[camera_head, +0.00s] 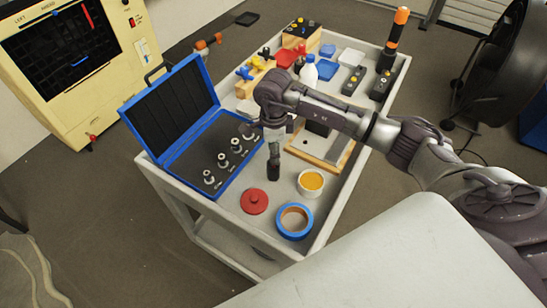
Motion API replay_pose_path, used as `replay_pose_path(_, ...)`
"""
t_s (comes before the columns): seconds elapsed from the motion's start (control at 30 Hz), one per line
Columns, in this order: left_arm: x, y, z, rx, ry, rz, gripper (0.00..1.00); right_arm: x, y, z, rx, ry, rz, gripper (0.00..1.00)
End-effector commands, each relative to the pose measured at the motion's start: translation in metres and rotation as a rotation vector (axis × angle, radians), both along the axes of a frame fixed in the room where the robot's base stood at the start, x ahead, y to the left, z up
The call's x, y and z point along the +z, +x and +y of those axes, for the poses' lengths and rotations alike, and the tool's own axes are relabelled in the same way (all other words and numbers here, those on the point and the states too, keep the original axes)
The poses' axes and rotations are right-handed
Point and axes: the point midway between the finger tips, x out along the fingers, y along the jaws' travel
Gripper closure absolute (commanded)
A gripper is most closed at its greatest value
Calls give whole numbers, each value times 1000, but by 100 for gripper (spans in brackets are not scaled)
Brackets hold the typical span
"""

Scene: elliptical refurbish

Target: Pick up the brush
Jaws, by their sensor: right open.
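My right arm reaches in from the right over the cart. My right gripper (273,168) points down above the cart top, between the blue case and the white jar, and is open. Its fingers are seen nearly edge-on, so the gap between them is hard to see. I cannot clearly make out a brush; it may be hidden behind my arm or gripper. A tall black tool with an orange top (395,40) stands upright at the cart's far right corner; I cannot tell what it is. My left gripper is not in view.
The grey cart (318,232) carries an open blue case (240,180) with several metal pieces, a red lid (254,201), a blue ring (294,222), a white jar (311,183) with yellow contents and a wood-edged tray (345,160).

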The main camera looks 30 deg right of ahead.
Motion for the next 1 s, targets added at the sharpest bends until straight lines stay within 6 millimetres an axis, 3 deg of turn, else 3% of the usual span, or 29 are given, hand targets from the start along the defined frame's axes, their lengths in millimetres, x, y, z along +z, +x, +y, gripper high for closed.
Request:
replay_pose_path(0.13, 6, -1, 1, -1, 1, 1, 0, -15, 0, 1, -1, 1, 1, 52)
replay_pose_path(0.37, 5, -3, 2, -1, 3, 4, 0, -18, 1, 0, 0, 0, -2, 52)
replay_pose_path(0.4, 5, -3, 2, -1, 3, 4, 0, -18, 1, 0, 0, 0, -2, 54)
replay_pose_path(0.7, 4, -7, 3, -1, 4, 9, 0, -18, 1, 0, 0, 0, -2, 100)
replay_pose_path(1.0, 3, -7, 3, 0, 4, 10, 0, -16, 2, 0, 0, 1, -4, 100)
